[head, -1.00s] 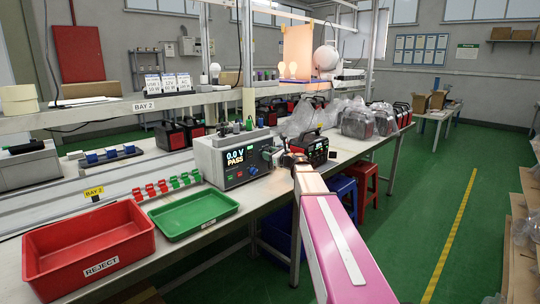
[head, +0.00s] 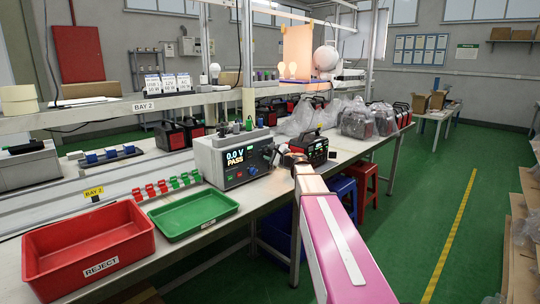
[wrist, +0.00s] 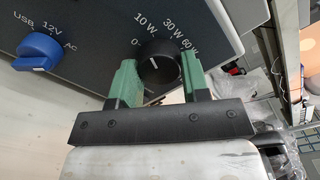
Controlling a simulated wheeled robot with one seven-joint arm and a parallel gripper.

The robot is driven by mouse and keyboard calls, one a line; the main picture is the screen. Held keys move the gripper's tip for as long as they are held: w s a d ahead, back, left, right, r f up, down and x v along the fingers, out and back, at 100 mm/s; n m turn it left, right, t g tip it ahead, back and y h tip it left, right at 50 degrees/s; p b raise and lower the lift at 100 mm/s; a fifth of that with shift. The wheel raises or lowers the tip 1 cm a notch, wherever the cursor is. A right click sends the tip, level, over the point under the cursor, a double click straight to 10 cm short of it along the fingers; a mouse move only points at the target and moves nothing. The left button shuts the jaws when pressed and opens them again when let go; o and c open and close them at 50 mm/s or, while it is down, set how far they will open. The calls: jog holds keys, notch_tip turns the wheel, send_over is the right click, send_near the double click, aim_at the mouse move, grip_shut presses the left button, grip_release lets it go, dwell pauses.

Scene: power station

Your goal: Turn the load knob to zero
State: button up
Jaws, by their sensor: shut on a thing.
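The tester (head: 225,158) is a grey box with a dark front panel, and its display reads 0.0 V and PASS. In the wrist view the black load knob (wrist: 160,64) is on this panel, with a scale of 0, 10 W, 30 W and 60 W around its upper side. In the head view my gripper (head: 273,155) is at the tester's right side, small and dark.
A blue selector knob (wrist: 40,46) marked USB, 12V and AC is left of the load knob. A black and red power station (head: 310,148) stands close right of my gripper. A green tray (head: 195,212) and red REJECT bin (head: 88,245) lie in front on the bench.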

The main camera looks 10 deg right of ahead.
jog(key=n, duration=0.6)
jog(key=shift+n, duration=0.4)
dwell(0.3)
jog(key=o, duration=0.9)
jog(key=v, duration=1.1)
